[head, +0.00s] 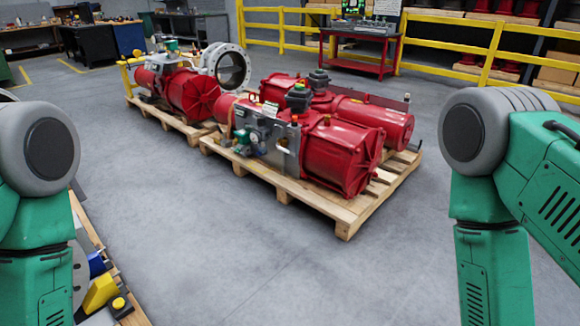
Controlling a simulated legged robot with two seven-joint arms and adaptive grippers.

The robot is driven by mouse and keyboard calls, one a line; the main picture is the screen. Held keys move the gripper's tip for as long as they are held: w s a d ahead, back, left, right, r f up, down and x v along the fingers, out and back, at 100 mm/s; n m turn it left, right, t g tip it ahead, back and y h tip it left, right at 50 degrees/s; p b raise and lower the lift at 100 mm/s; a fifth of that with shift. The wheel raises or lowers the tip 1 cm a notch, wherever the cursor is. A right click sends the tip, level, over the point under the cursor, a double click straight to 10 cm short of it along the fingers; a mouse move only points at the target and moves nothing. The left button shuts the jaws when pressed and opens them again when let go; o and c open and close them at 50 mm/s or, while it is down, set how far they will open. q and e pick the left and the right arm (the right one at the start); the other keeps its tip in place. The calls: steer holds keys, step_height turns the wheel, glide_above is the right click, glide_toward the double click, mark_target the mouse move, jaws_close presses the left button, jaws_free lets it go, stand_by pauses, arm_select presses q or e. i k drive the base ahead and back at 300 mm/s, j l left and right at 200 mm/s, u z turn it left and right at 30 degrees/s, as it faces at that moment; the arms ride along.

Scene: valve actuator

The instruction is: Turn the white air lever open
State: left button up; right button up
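A red valve actuator (328,152) lies on a wooden pallet (345,222) in the middle of the head view. A grey panel (290,140) is on its near side, with small gauges and green fittings (247,137). A small white lever-like part (283,150) sticks out low on that panel. It is too small to tell its exact position, or whether it is the air lever. Only green and grey links of my two arms show, at the left and right edges. Both grippers are out of view.
Another red actuator with a round grey flange (228,68) stands on a pallet behind. At the lower left, a pallet edge (140,318) carries yellow (100,293) and blue parts, partly behind my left arm. Yellow railings (440,68) and a red cart (362,50) stand behind. The grey floor between is clear.

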mark_target(277, 145)
steer(key=i+j, duration=0.15)
steer(key=i, duration=2.45)
steer(key=i+z, duration=0.45)
steer(key=i+j+z, duration=0.45)
steer(key=i, duration=0.15)
steer(key=i+l, duration=0.05)
steer(key=l, duration=0.05)
